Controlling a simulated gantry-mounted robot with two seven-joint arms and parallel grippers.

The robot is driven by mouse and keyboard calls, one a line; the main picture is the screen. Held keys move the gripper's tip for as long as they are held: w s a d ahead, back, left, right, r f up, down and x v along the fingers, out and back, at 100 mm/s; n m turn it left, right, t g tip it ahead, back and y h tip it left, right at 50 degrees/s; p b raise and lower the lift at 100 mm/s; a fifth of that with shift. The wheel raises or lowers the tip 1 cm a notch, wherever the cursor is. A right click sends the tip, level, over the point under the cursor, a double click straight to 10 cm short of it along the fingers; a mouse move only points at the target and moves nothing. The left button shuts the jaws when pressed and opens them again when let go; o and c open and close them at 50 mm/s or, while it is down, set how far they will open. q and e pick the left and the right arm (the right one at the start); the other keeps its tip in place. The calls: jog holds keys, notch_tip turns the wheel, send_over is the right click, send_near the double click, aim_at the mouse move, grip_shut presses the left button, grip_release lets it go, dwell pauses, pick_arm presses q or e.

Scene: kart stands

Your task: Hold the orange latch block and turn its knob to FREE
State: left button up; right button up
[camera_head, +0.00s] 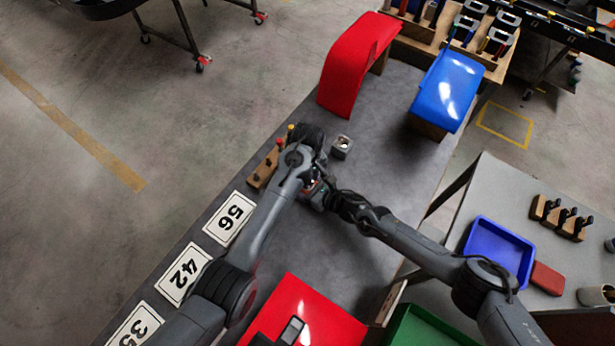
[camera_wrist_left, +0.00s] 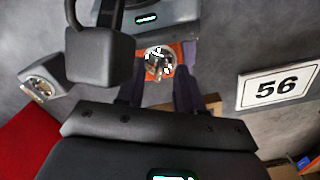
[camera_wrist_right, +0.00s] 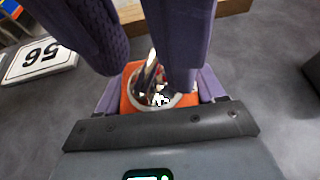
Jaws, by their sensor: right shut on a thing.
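The orange latch block (camera_wrist_right: 127,90) is between the fingers of my right gripper (camera_wrist_right: 158,92), which is shut on it. A shiny metal knob (camera_wrist_right: 152,80) sits on the block's face. The block (camera_wrist_left: 150,75) and knob (camera_wrist_left: 159,62) also show in the left wrist view. My left gripper (camera_wrist_left: 158,84) is open, its purple fingers apart on either side of the knob. I cannot tell whether they touch it. In the head view both grippers meet above the grey table (camera_head: 330,240), and the arms mostly hide the block. The FREE marking cannot be read.
A small grey block with a round top (camera_head: 342,146) stands near the grippers. A wooden tool rack (camera_head: 262,170) is just left of them. Number cards, including 56 (camera_head: 229,218), line the left edge. A red stand (camera_head: 350,70) and a blue stand (camera_head: 447,90) are farther back.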

pick_arm(q)
notch_tip(320, 180, up, 11)
dwell(0.4)
jog(key=shift+w+a, duration=0.1)
jog(key=shift+w, duration=0.05)
dwell(0.4)
notch_tip(320, 180, down, 12)
jog(key=shift+r, duration=0.1)
dwell(0.6)
grip_shut()
